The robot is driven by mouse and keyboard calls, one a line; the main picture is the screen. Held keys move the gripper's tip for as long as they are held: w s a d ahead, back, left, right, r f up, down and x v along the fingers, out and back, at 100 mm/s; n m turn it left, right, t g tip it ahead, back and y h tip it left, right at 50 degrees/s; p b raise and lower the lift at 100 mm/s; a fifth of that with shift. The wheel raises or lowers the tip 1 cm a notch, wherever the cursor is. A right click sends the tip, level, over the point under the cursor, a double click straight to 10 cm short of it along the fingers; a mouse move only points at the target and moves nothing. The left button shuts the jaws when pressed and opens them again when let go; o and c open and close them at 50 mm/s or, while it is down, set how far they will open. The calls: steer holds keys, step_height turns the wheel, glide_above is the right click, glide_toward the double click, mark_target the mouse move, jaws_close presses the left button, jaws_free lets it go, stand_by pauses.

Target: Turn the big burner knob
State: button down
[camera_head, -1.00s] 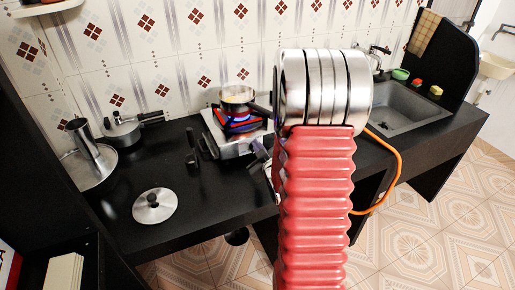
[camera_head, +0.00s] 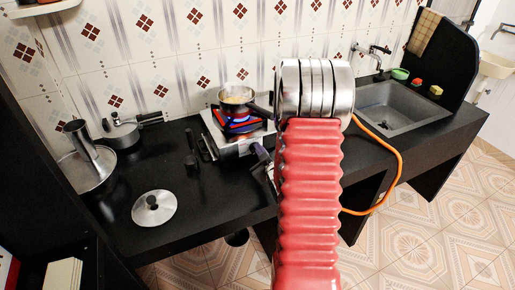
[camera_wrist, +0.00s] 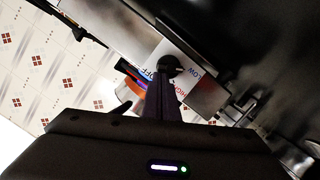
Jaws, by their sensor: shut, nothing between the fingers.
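The small steel stove (camera_head: 230,147) stands on the black counter with a pan (camera_head: 236,96) over a blue and orange flame. In the wrist view a round black burner knob (camera_wrist: 172,65) sits on the pale stove panel, beside printed lettering. My gripper (camera_wrist: 164,82) is shut and empty, its fingertips right at the knob. I cannot tell whether they touch it. In the head view my gripper (camera_head: 258,152) shows at the stove's front right corner, partly hidden by my arm. The knob cannot be made out in that view.
A steel lid (camera_head: 154,208) lies on the counter at left, near a pot (camera_head: 122,134) and a tall steel cylinder on a plate. An orange hose (camera_head: 398,165) curves right of my arm. The sink (camera_head: 395,105) is at the right. The counter left of the stove is mostly clear.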

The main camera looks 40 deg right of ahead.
steer(key=shift+d+m, duration=0.15)
steer(key=shift+m, duration=0.45)
stand_by(0.7)
